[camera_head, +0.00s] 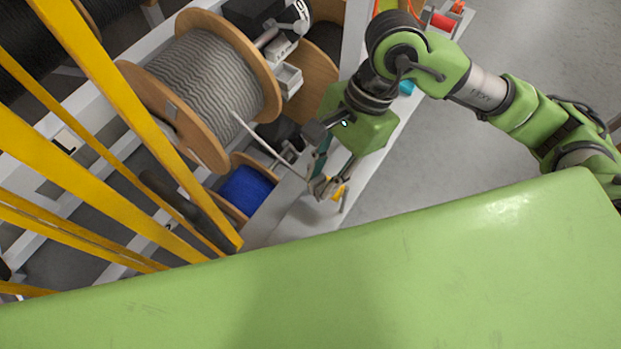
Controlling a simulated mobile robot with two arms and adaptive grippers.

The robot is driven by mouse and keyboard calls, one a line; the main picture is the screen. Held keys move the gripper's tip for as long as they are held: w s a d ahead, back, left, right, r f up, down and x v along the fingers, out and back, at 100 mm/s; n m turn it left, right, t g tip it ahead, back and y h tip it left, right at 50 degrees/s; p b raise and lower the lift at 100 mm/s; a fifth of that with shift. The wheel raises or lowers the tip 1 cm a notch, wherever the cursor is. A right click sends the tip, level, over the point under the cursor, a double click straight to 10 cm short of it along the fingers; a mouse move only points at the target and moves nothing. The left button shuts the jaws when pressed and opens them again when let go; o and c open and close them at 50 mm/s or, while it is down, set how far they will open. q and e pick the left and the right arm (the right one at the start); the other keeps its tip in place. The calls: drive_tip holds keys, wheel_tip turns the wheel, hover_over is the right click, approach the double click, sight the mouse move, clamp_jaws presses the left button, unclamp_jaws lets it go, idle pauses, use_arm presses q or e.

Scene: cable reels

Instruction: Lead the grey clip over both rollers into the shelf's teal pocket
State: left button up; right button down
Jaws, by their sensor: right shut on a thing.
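The grey cable (262,140) runs from a large wooden reel (207,82) down and right to my right gripper (326,188). My right gripper is shut at the cable's end, where the grey clip is; the fingers mostly hide the clip. The gripper points down over the white shelf (300,222). A small teal part (406,88) shows on the shelf just right of my right wrist, mostly hidden by the arm; I cannot tell whether it is the pocket. I cannot make out the two rollers clearly. My left gripper is not in view.
A blue cable reel (246,189) sits below the large reel. Yellow bars (120,85) cross the left side. Red items (442,22) lie at the shelf's far end. My green body fills the bottom. Grey floor (540,60) is open at the upper right.

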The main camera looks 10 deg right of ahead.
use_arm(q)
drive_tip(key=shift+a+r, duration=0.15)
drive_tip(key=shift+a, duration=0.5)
use_arm(e)
drive_tip(key=shift+s+a+r+m+t, duration=0.2)
drive_tip(key=shift+a+m+t, duration=0.2)
drive_tip(key=shift+m, duration=0.45)
drive_tip(key=shift+s+a+r+m+t, duration=0.25)
drive_tip(key=shift+a+m, duration=0.3)
drive_tip(key=shift+m, duration=0.35)
drive_tip(key=shift+s+a+r+m+t, duration=0.2)
drive_tip(key=shift+a+m+t, duration=0.2)
drive_tip(key=shift+m, duration=0.45)
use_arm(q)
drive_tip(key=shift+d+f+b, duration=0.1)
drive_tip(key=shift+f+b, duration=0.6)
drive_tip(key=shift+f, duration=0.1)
use_arm(e)
drive_tip(key=w+d, duration=2.4)
drive_tip(key=d, duration=0.3)
drive_tip(key=shift+w+d, duration=0.2)
drive_tip(key=shift+w, duration=0.1)
drive_tip(key=shift+a, duration=0.1)
